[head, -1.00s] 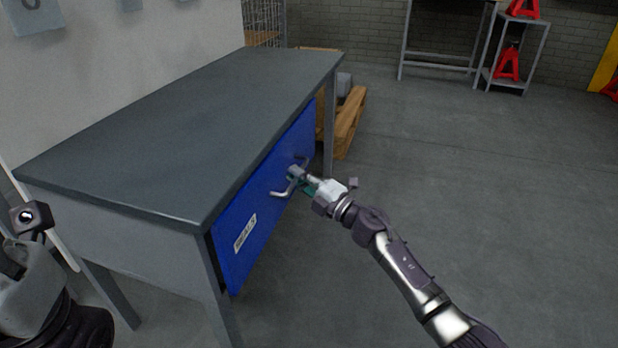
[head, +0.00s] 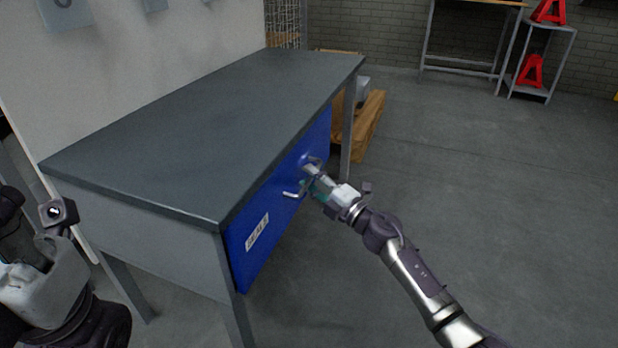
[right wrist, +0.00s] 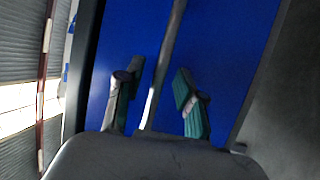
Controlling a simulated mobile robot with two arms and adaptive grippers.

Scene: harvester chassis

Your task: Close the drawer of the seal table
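The seal table (head: 210,120) has a dark grey top and stands left of centre in the head view. Its blue drawer (head: 258,255) has a white label and a metal bar handle (head: 292,194). The drawer front looks flush or nearly flush with the table's front. My right gripper (head: 312,172) is at the handle. In the right wrist view, the fingers (right wrist: 158,100) are apart, with the handle bar (right wrist: 165,65) between them and gaps visible on both sides. My left arm shows at the lower left of the head view; its fingers cannot be made out clearly.
A wooden pallet (head: 370,125) lies on the floor beyond the table. A metal stand (head: 540,60) with red jack stands is at the back right. A pale wall panel is behind the table. The floor on the right is clear.

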